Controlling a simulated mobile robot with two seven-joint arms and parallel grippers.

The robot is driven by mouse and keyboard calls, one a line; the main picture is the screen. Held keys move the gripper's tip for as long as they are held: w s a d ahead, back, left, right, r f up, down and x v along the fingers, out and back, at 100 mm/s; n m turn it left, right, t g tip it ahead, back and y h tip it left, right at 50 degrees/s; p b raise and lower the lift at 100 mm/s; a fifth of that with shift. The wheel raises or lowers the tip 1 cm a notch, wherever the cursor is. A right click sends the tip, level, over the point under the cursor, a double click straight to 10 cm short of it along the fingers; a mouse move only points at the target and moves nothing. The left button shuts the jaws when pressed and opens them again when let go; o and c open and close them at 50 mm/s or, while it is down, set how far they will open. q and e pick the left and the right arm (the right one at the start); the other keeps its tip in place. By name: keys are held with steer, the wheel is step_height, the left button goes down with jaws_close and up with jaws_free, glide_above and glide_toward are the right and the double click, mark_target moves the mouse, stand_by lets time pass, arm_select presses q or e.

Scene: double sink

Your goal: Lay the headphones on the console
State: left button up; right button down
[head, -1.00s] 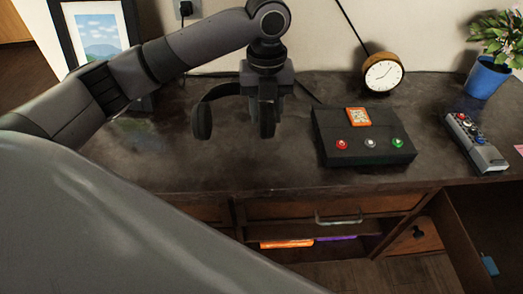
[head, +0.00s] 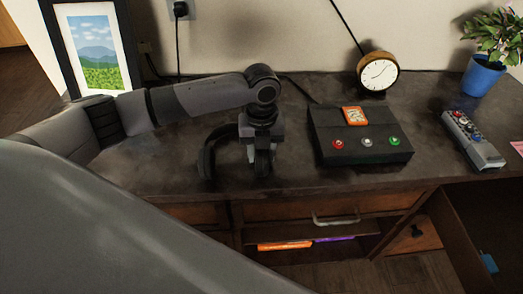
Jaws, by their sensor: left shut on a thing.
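Dark headphones (head: 207,160) hang from my left gripper (head: 262,160), which is shut on them. They are low over the wooden cabinet top, left of the console; I cannot tell whether they touch the surface. The gripper hides part of the headphones. The black console (head: 335,148) with red, white and green buttons sits on the cabinet top, with an orange cartridge on it. My right gripper is not in view.
A round clock (head: 378,74) stands behind the console. A grey controller (head: 472,140) and a potted plant (head: 483,75) are to the right. A picture frame (head: 92,50) stands at back left. An open drawer (head: 325,238) is below the front edge.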

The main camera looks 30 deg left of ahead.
arm_select(q)
steer(key=o, duration=1.2)
steer(key=shift+f, duration=0.1)
step_height(320, 180, up, 12)
steer(key=shift+r+p, duration=0.15)
steer(key=shift+p, duration=0.2)
